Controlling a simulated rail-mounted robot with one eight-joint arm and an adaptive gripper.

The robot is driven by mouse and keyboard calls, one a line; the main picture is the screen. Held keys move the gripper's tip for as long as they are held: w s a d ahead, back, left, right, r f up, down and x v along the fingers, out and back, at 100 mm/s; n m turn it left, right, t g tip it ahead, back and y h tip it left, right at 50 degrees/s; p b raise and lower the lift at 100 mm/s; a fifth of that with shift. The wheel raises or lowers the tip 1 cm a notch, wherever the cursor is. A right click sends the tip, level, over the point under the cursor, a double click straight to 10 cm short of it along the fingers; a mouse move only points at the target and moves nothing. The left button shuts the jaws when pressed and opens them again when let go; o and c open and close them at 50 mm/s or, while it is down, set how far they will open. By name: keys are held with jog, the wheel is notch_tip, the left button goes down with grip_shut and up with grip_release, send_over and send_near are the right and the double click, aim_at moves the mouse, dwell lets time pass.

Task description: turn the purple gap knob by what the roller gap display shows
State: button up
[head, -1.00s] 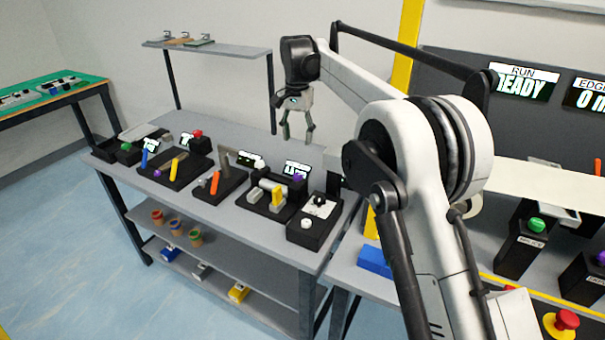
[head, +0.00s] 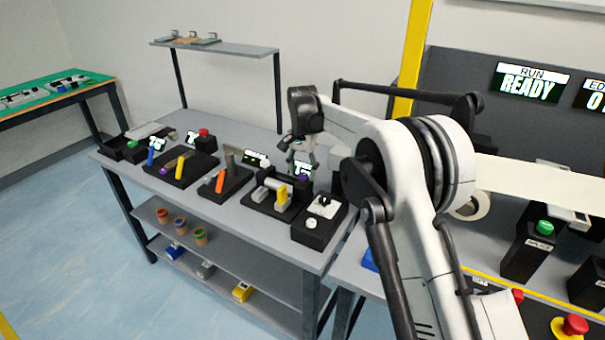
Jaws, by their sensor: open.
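A small purple knob (head: 305,179) sits at the right of the roller station (head: 262,204), which has a pale roller and a yellow block. My gripper (head: 300,166) is open, fingers down, just above and behind this knob; I cannot tell whether it touches it. A small display (head: 303,168) stands behind the knob, partly covered by my gripper; its text is too small to read. Another purple knob (head: 163,170) shows on the station further left.
Close by stand a black box with a white top (head: 322,208), and a station with an orange handle (head: 220,182). A raised shelf (head: 215,46) is at the back. A dark panel with a RUN READY display (head: 527,84) is at right.

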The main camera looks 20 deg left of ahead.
jog(key=shift+f, duration=0.4)
jog(key=shift+c, duration=0.3)
grip_shut()
jog(key=shift+n, duration=0.3)
jog(key=n+b, duration=0.1)
jog(key=n, duration=0.3)
jog(key=shift+d, duration=0.1)
jog(key=n, duration=0.5)
jog(key=shift+d+b, duration=0.1)
jog(key=shift+b, duration=0.3)
jog(key=shift+w, duration=0.1)
